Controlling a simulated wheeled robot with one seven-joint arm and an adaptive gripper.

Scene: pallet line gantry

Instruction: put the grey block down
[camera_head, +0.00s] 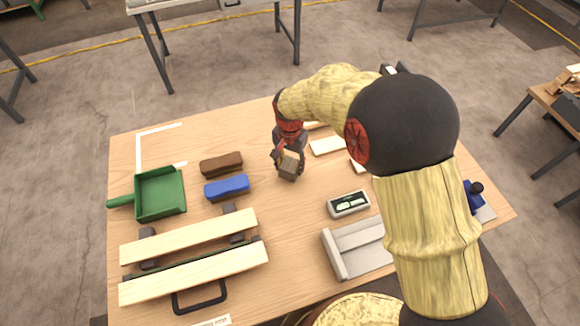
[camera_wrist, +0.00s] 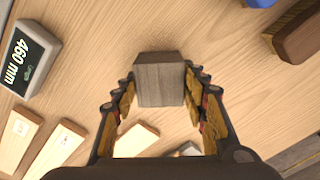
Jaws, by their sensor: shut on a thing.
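The grey block (camera_wrist: 160,80) sits between the two fingers of my gripper (camera_head: 288,154) in the wrist view. The fingers press on its left and right sides. In the head view the block (camera_head: 290,165) shows below the gripper, over the middle of the wooden table (camera_head: 262,215). Its underside is hidden, so I cannot tell whether it touches the table top.
A green dustpan (camera_head: 160,194), a brown brush (camera_head: 221,164) and a blue one (camera_head: 227,187) lie left. Pale planks (camera_head: 190,236) rest on supports at front left. Wooden pieces (camera_wrist: 62,145) lie near the gripper.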

